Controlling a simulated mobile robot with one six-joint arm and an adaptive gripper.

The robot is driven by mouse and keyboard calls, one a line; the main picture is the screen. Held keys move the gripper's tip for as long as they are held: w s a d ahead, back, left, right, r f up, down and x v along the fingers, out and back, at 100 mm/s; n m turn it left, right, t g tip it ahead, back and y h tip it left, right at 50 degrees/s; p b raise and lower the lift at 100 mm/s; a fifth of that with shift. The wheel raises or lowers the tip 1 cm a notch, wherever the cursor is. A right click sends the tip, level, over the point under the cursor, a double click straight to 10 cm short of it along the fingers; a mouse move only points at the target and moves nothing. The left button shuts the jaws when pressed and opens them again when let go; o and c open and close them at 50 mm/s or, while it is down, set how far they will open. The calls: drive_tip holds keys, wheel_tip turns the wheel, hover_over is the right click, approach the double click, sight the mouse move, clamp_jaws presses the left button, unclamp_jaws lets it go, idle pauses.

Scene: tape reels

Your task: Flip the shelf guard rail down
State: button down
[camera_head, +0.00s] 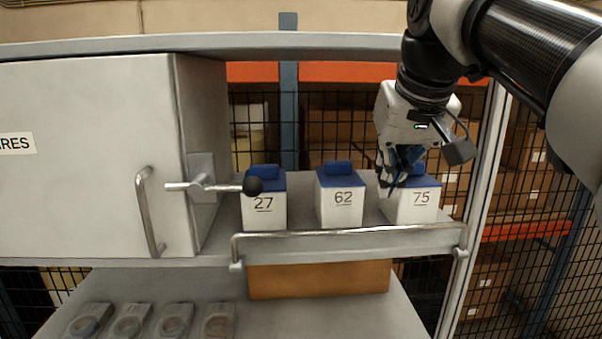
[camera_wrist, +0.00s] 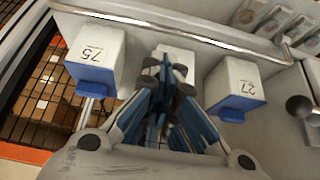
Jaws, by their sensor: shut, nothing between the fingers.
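The guard rail (camera_head: 345,233) is a thin metal bar along the shelf's front edge, in front of the white boxes. Its ends bend down to small mounts on the shelf front, and it stands upright. It also crosses the top of the wrist view (camera_wrist: 185,29). My gripper (camera_head: 387,182) is shut and empty, pointing down beside the box marked 75, behind and above the rail and apart from it. In the wrist view my gripper's blue-padded fingers (camera_wrist: 168,80) are together and hide most of the middle box.
White boxes with blue lids, 27 (camera_head: 264,207), 62 (camera_head: 340,205) and 75 (camera_head: 421,204), stand on the shelf behind the rail. A cabinet (camera_head: 90,150) with a ball-ended lever (camera_head: 225,187) is at the left. Several reel cases (camera_head: 175,321) lie below. Space before the rail is clear.

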drive_tip(key=shift+r, duration=0.35)
drive_tip(key=x, duration=1)
